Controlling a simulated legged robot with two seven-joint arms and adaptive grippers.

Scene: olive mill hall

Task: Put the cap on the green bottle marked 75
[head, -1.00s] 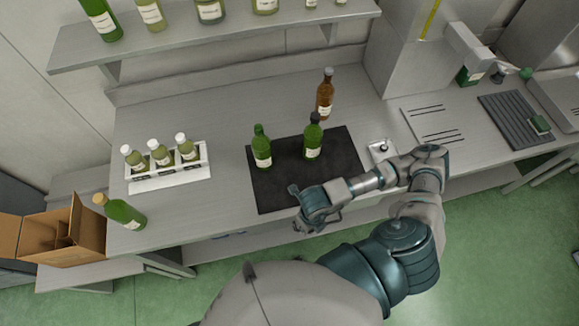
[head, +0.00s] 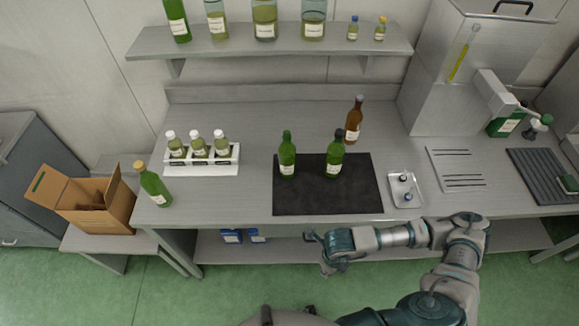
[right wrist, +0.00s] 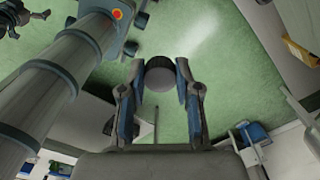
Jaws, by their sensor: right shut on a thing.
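Two green bottles stand upright on the black mat (head: 300,203). The left green bottle (head: 287,162) has a green top; the right green bottle (head: 334,161) has a dark top. Their label marks are too small to read, so I cannot tell which is 75. My right gripper (head: 316,252) is in front of the bench's front edge, apart from both bottles. In the right wrist view its fingers are shut on a dark round cap (right wrist: 160,73). My left gripper is not seen.
A brown bottle (head: 354,121) stands behind the mat. A small tray (head: 412,204) with small parts lies right of it. A white rack (head: 185,169) of bottles, another green bottle (head: 154,187) and a cardboard box (head: 115,218) are on the left. A bottle shelf (head: 290,42) hangs above.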

